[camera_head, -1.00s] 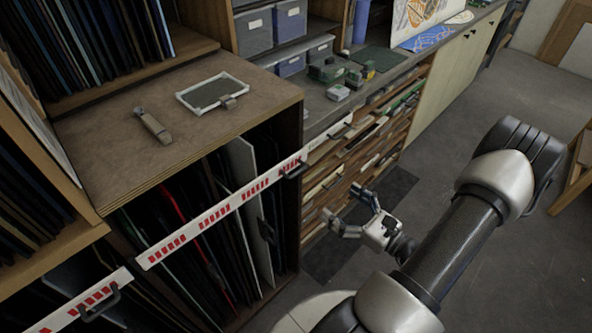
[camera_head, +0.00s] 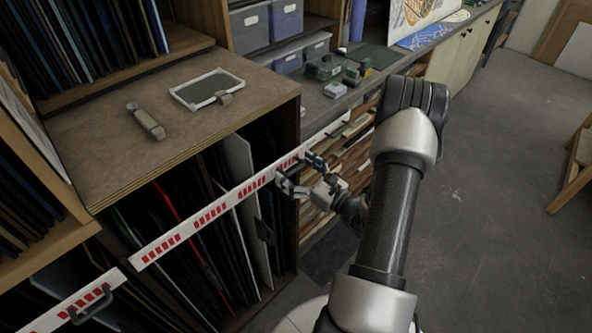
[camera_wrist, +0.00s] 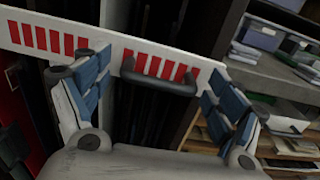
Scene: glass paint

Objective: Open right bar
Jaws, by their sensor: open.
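The right bar (camera_head: 212,212) is a white strip with red stripes, running slantwise across the front of the rack of upright sheets. It also crosses the top of the wrist view (camera_wrist: 110,48), where its dark handle (camera_wrist: 160,85) shows. My gripper (camera_head: 302,175) is open at the right end of this bar. In the wrist view its two blue-padded fingers (camera_wrist: 153,88) stand on either side of the handle, with gaps between fingers and handle. In the head view my gripper covers the handle.
A second striped bar with a handle (camera_head: 92,306) is at the lower left. A wooden cabinet top (camera_head: 95,150) holds a framed panel (camera_head: 207,89) and a small tool (camera_head: 146,122). Shelves of wood pieces lie to the right.

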